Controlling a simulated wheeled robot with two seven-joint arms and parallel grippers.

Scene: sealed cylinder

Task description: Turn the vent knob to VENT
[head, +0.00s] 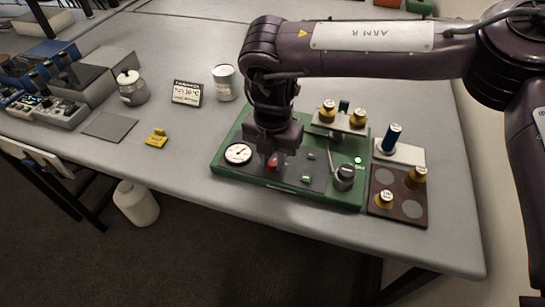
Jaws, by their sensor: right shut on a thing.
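A green panel (228,171) lies on the grey table, carrying a round white dial gauge (238,153) at its left. A red knob (272,164) stands right of the gauge. My right gripper (271,158) points down over the panel and is shut on the red knob, partly hiding it. I cannot read any VENT marking or tell the knob's setting. A dark cylinder with a grey top (345,172) stands at the panel's right front. My left gripper is not in view.
Brass-coloured pieces (328,108) stand on a raised plate at the panel's back. A brown board (411,207) and a blue cylinder (392,134) are to the right. A can (225,82), sign (187,93) and yellow piece (157,138) stand left. The table front-left is clear.

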